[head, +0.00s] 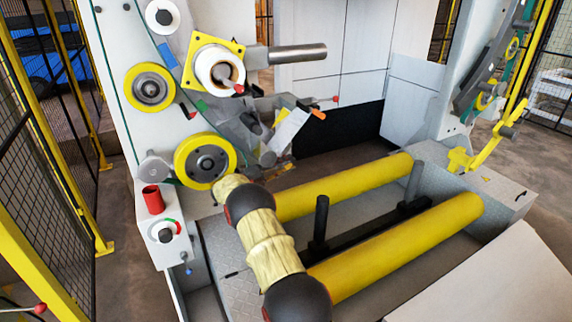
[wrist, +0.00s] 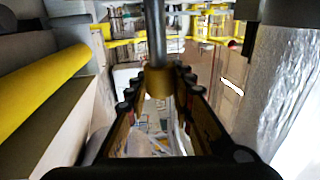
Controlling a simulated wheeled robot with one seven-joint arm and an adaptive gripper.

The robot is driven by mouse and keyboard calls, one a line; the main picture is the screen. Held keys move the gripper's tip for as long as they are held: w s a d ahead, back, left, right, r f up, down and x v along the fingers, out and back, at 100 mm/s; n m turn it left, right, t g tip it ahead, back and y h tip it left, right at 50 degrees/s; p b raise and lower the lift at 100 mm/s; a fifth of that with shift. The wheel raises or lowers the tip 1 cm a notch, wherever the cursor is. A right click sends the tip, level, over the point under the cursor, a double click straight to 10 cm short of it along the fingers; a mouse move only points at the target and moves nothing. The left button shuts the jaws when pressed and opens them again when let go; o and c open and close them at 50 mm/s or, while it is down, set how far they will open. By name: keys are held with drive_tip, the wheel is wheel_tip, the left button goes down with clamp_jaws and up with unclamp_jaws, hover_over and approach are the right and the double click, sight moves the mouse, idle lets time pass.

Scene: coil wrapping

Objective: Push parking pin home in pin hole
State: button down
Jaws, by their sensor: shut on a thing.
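In the wrist view, my gripper (wrist: 160,98) is shut on a brass-coloured end piece (wrist: 159,82) of a grey rod (wrist: 155,32), which I take to be the parking pin. The rod runs from between the fingertips to the top edge of the picture. Its far end is out of view, and I cannot make out the pin hole or whether the pin is in it. In the head view my arm crosses the lower middle, and my gripper and the pin cannot be made out there.
Two yellow rollers (head: 398,240) lie right of my arm, with a black upright post (head: 321,220) between them. A white machine column with a yellow-rimmed wheel (head: 206,160) and a red cylinder (head: 151,197) stands left. Yellow-framed mesh fencing (head: 48,150) bounds the left side.

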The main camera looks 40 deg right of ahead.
drive_tip(key=s+a, duration=0.2)
drive_tip(key=s, duration=0.4)
idle(1.3)
drive_tip(key=shift+b, duration=0.45)
idle(1.8)
